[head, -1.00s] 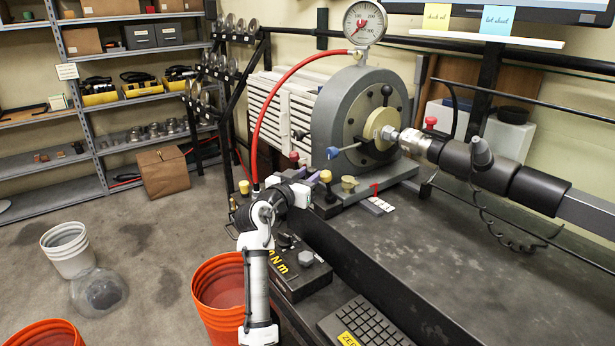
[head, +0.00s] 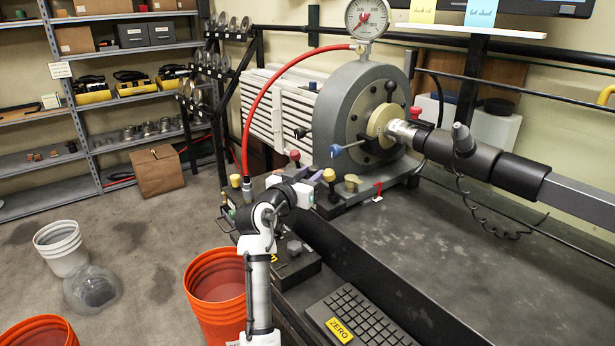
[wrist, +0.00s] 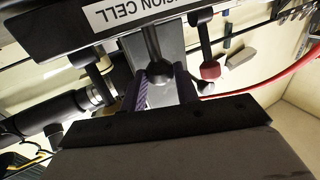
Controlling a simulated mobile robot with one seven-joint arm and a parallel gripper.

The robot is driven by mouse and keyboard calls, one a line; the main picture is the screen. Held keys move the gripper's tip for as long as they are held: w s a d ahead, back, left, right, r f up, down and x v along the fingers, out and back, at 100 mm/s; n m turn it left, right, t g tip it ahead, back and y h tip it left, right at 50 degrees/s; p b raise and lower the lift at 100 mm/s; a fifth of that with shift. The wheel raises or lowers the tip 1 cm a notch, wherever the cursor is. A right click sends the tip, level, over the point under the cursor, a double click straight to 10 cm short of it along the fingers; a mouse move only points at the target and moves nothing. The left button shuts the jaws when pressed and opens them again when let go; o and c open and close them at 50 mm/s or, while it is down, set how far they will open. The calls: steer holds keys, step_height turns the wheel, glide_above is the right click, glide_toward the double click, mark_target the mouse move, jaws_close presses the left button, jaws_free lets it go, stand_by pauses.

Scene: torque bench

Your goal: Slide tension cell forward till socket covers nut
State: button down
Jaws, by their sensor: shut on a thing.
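The tension cell (head: 337,105) is a grey round housing with a pale yellow disc (head: 379,122) on its right face. A short bright metal section (head: 402,130) shows between the disc and the black wrench end (head: 431,145). Socket and nut cannot be told apart there. My gripper (head: 321,177) is low at the housing's left side. In the wrist view, my gripper (wrist: 164,90) is shut on a dark handle with a rounded end (wrist: 157,72), below an upside-down "TENSION CELL" plate (wrist: 130,16). The handle's grip is partly hidden.
A dial gauge (head: 367,19) with a red hose (head: 255,95) tops the housing. Levers with coloured knobs, such as a red one (head: 295,155), surround my gripper. A keypad (head: 350,310) lies in front. The bench top (head: 470,270) is clear at right. Orange buckets (head: 215,285) stand on the floor.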

steer(key=shift+d+f, duration=0.15)
steer(key=shift+d, duration=0.05)
steer(key=c, duration=1.1)
jaws_free()
steer(key=shift+a, duration=0.1)
steer(key=b+v, duration=0.3)
steer(key=v, duration=1.1)
